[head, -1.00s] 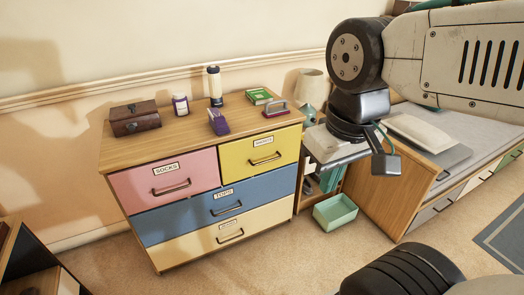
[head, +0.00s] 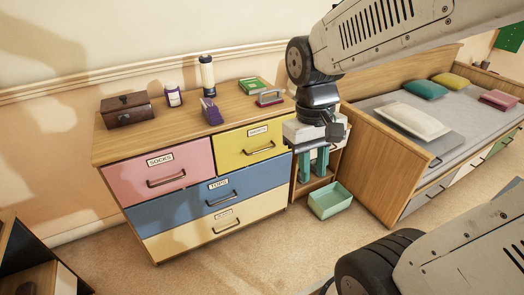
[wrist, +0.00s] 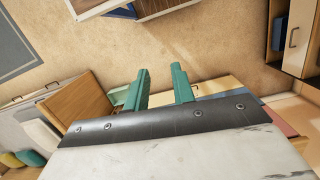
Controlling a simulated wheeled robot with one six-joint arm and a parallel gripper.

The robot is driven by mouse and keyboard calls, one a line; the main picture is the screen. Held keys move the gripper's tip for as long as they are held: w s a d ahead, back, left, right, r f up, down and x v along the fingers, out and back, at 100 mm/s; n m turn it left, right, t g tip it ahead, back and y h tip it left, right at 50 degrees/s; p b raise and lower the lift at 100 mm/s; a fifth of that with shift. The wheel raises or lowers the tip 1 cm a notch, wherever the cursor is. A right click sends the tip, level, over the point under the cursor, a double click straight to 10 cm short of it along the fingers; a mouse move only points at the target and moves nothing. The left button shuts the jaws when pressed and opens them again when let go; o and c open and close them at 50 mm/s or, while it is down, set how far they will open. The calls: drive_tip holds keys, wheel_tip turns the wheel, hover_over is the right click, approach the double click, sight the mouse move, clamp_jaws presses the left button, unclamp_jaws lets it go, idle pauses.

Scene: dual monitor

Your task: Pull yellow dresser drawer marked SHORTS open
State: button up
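The yellow drawer (head: 235,153) is at the upper right of the wooden dresser and looks shut. It has a dark bar handle (head: 258,151) and a small label (head: 257,132) too blurred to read surely. My gripper (head: 313,166) points down, right of the dresser's front right edge and apart from the yellow drawer's handle. Its two teal fingers are spread with nothing between them. The wrist view also shows the open fingers (wrist: 160,90), with carpet beyond.
A pink SOCKS drawer (head: 130,180), blue TOPS drawer (head: 160,215) and cream drawer (head: 180,238) are shut. Several small items stand on the dresser top (head: 150,143). A green bin (head: 330,203) sits on the floor below my gripper. A bed (head: 370,165) is at right. Carpet in front is clear.

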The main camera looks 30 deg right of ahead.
drive_tip(key=w+d+f+n, duration=0.1)
drive_tip(key=w+d+f, duration=0.4)
drive_tip(key=w+f, duration=0.55)
drive_tip(key=n+t, duration=1.8)
approach(263, 150)
drive_tip(key=w, duration=0.3)
drive_tip(key=shift+g, duration=0.3)
drive_tip(key=x, duration=0.7)
drive_tip(key=shift+w+f, duration=0.2)
drive_tip(key=shift+w, duration=0.05)
drive_tip(key=shift+c, duration=0.4)
clamp_jaws()
